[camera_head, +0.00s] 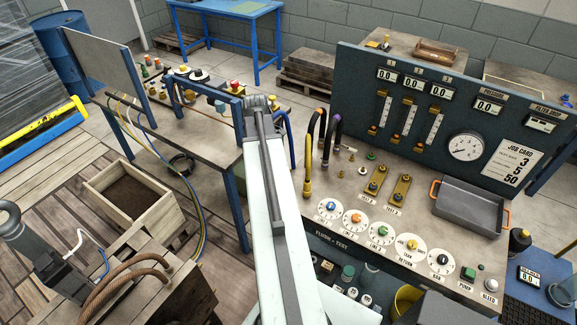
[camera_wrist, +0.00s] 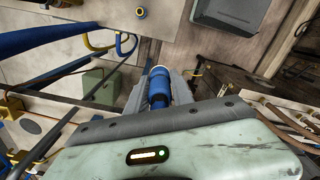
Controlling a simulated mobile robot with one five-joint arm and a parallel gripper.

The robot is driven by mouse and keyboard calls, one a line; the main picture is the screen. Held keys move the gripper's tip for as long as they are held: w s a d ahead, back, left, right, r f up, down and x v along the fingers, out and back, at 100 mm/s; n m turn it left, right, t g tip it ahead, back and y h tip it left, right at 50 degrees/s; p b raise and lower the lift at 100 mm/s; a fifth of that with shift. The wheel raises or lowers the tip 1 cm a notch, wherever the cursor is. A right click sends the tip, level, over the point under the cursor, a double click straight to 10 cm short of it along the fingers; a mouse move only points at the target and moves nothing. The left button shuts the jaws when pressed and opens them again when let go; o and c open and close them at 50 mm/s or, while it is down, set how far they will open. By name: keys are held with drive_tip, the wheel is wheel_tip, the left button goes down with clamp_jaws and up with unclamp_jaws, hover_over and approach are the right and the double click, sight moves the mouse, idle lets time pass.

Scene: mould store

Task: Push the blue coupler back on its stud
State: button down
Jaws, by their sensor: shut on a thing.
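In the wrist view my gripper (camera_wrist: 159,77) is shut on the blue coupler (camera_wrist: 159,90), a short blue cylinder with a darker band, held between the two grey fingers. In the head view my arm reaches away over the gap between the left bench and the test bench, and the hand hides the coupler.
A yellow hose (camera_head: 308,150) and a purple-tipped hose (camera_head: 332,135) arch up just right of my arm. The test bench carries dials, a gauge panel (camera_head: 440,100) and a grey tray (camera_head: 468,207). The left bench (camera_head: 190,128) holds fittings and a blue frame.

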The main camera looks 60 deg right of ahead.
drive_tip(key=s+d+m, duration=0.2)
drive_tip(key=s+d, duration=0.4)
drive_tip(key=s, duration=0.3)
wheel_tip(320, 180, down, 7)
drive_tip(key=b, duration=0.6)
drive_tip(key=shift+w+r, duration=0.15)
drive_tip(key=shift+f+b, duration=0.35)
drive_tip(key=shift+b, duration=0.25)
drive_tip(key=shift+f+b, duration=0.5)
drive_tip(key=shift+f+b, duration=0.6)
drive_tip(key=shift+b, duration=0.05)
idle(1.6)
drive_tip(key=c, duration=1)
unclamp_jaws()
drive_tip(key=shift+c, duration=0.2)
